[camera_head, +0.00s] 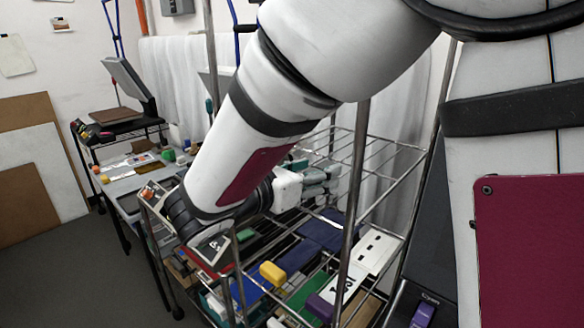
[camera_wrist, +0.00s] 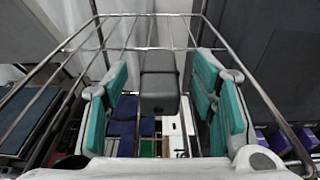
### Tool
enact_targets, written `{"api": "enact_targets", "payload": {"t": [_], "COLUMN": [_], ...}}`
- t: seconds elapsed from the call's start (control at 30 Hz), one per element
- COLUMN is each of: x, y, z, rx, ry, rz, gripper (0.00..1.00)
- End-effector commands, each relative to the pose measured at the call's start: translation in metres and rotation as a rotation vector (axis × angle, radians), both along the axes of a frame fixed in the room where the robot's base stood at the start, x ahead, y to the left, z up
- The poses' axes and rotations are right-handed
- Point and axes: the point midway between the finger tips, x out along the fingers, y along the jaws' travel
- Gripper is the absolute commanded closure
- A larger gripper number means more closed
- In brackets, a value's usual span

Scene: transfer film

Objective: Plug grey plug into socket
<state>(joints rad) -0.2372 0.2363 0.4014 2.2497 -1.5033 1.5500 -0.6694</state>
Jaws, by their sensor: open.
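My gripper (camera_wrist: 160,105) is open, its teal-padded fingers spread to the left and right in the wrist view. A dark grey block, seemingly the grey plug (camera_wrist: 160,88), shows between the fingers with a gap on both sides. In the head view my gripper (camera_head: 318,174) is above the wire rack, partly hidden by my arm, and the plug cannot be made out there. A white socket strip (camera_head: 377,250) with dark openings lies on the lower level to the right. A white piece, likely this strip, shows below the plug in the wrist view (camera_wrist: 172,128).
The metal rack (camera_head: 352,205) has upright posts and wire shelves close around my gripper. A yellow block (camera_head: 272,273), a purple block (camera_head: 320,307) and flat coloured boards lie on the lower level. A cluttered table (camera_head: 125,183) stands at left; the floor (camera_head: 60,270) there is clear.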

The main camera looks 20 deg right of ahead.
Motion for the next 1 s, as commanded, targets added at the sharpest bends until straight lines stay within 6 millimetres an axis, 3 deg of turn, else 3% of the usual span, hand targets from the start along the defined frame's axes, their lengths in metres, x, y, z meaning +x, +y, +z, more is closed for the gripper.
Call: {"api": "enact_targets", "payload": {"t": [0.37,0.5,0.6,1.0], "x": [0.0064,0.0063,0.0063,0.0063], "y": [-0.0095,-0.0093,-0.0092,-0.0091], "z": [-0.0024,-0.0024,-0.0024,0.002], "rx": [0.001,0.001,0.001,0.001], "ry": [0.0,0.0,0.0,-0.002], "rz": [0.001,0.001,0.001,0.001], "gripper": [0.5,0.81,1.0,1.0]}}
